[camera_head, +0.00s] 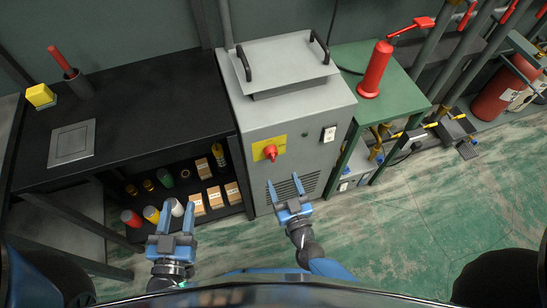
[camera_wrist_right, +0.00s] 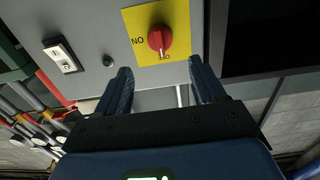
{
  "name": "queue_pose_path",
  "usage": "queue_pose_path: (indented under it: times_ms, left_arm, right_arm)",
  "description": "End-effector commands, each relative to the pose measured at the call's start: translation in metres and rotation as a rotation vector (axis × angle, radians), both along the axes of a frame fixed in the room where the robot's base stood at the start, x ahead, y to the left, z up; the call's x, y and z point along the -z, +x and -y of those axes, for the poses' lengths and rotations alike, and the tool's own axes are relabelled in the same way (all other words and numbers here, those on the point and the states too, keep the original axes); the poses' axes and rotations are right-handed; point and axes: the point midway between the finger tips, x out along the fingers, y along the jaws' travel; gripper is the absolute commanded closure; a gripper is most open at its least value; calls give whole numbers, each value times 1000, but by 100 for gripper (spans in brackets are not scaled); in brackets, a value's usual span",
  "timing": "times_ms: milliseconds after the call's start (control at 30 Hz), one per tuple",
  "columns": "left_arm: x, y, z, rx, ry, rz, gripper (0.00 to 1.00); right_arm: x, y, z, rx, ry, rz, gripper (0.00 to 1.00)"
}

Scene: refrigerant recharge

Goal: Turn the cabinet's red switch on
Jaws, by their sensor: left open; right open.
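The red switch (camera_head: 270,152) is a rotary knob on a yellow plate (camera_head: 262,147) on the front of the grey cabinet (camera_head: 300,115). In the right wrist view the red switch (camera_wrist_right: 159,39) shows on the yellow plate, with black lettering partly readable at its left and below. My right gripper (camera_head: 285,188) is open and empty, below the switch and apart from it. In the right wrist view its two fingers (camera_wrist_right: 160,85) point toward the cabinet front, with the switch just beyond them. My left gripper (camera_head: 175,218) is open and empty in front of the black shelf.
A white rocker switch (camera_head: 328,134) and a small dark button (camera_head: 304,135) are on the cabinet front. A black table (camera_head: 130,115) with shelved cans and boxes stands at left. A green table (camera_head: 385,95) holds a red cylinder (camera_head: 375,70).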

Motion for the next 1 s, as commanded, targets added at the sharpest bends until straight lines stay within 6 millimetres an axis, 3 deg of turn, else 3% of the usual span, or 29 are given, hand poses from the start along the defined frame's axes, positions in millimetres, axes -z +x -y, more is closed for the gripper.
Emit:
queue_pose_path:
  times_ms: [500,700,1000]
  left_arm:
    - [16,0,0,0,0,0,53]
    - [18,0,0,0,0,0,53]
    - [18,0,0,0,0,0,53]
  right_arm:
    - [0,74,-24,1,2,2,31]
    - [0,87,-28,0,2,2,31]
    - [-1,89,-29,-1,0,1,31]
